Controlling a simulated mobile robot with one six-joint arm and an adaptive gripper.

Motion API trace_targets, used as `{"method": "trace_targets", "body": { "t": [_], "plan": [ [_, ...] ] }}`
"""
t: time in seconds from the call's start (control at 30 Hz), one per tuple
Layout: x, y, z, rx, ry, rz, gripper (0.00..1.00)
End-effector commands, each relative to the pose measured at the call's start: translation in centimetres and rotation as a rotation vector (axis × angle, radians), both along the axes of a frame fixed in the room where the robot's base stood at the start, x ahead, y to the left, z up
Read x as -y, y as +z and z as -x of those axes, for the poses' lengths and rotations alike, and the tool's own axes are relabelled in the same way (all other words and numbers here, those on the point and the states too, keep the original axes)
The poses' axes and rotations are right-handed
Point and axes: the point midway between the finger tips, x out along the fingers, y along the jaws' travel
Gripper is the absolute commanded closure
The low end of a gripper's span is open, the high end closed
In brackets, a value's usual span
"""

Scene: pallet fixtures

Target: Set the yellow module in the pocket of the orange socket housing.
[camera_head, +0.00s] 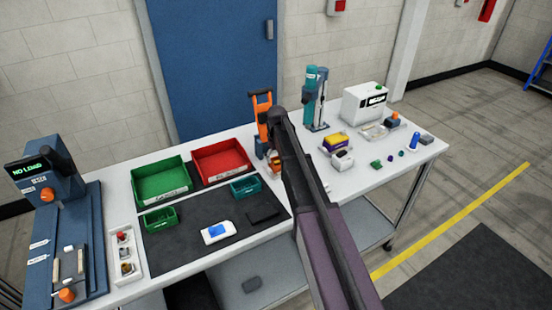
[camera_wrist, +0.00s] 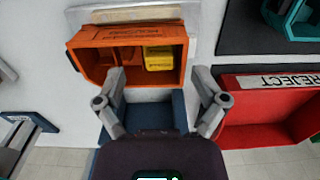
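In the wrist view the orange socket housing (camera_wrist: 90,60) is an open box with inner dividing walls, lying on the white table top. The yellow module (camera_wrist: 158,58) is inside it, in the right-hand part, with dark marks on its face. I cannot tell whether it sits fully down. My gripper (camera_wrist: 158,78) is open, its two grey fingers spread apart at the housing's near side, with nothing between the tips.
The red reject bin (camera_wrist: 262,112) stands close right of my gripper; it also shows in the head view (camera_head: 221,160). A green bin (camera_head: 160,181) and small teal bin (camera_head: 245,187) are near. An orange and black upright device (camera_head: 262,112) stands behind. A yellow-topped box (camera_head: 337,141) lies right.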

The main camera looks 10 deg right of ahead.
Motion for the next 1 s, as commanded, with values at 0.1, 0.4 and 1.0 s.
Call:
{"method": "trace_targets", "body": {
  "t": [0.1, 0.4, 1.0],
  "plan": [
    [-0.02, 0.49, 0.01, 0.000, 0.000, 0.000, 0.11],
    [-0.04, 1.16, 0.00, 0.000, 0.001, 0.000, 0.11],
    [-0.07, 1.15, 0.00, 0.000, 0.001, 0.000, 0.00]
  ]
}}
